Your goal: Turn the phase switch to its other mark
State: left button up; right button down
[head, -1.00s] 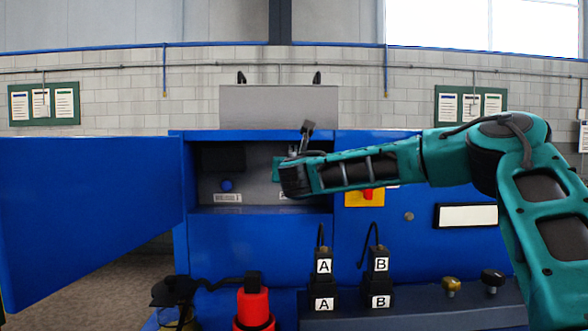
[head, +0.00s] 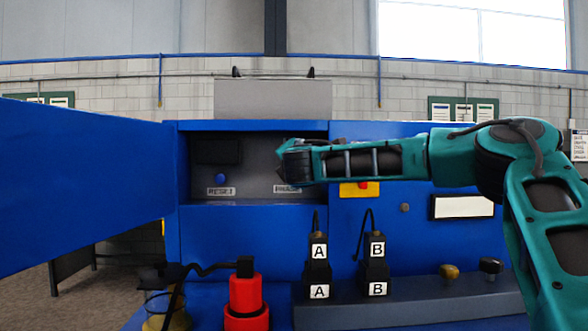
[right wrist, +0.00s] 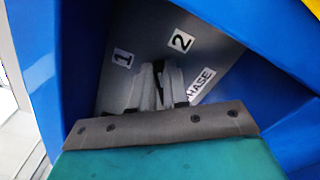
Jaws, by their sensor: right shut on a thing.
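The PHASE label (head: 287,189) shows at the right of the open recess, partly behind my right arm. In the right wrist view the PHASE label (right wrist: 201,84) and the marks 1 (right wrist: 122,57) and 2 (right wrist: 181,41) are on the grey panel. My right gripper (right wrist: 158,82) is at the panel below these marks, its pale fingers closed together on the phase switch. The fingers hide the switch, so which mark it points to cannot be told. In the head view the fingertips are hidden behind my wrist. My left gripper is not in view.
A blue RESET button (head: 221,179) and a dark screen (head: 217,150) are in the recess. The open blue door (head: 80,185) stands at the left. A red-and-yellow switch (head: 362,188) is just below my arm.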

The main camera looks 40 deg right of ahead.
jog(key=m, duration=0.1)
jog(key=m+b, duration=0.1)
jog(key=shift+s+d+f+m, duration=0.1)
jog(key=shift+d+f+m, duration=0.05)
jog(key=shift+f+m, duration=0.25)
jog(key=shift+f+m+b, duration=0.15)
jog(key=shift+m+b, duration=0.7)
jog(key=shift+m, duration=0.25)
jog(key=shift+f+m+b, duration=0.1)
jog(key=shift+m+b, duration=0.35)
jog(key=shift+m, duration=0.45)
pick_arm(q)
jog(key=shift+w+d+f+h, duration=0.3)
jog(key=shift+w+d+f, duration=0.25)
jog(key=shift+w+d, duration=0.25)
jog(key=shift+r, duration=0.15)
pick_arm(e)
jog(key=c, duration=1.5)
grip_release()
jog(key=o, duration=0.4)
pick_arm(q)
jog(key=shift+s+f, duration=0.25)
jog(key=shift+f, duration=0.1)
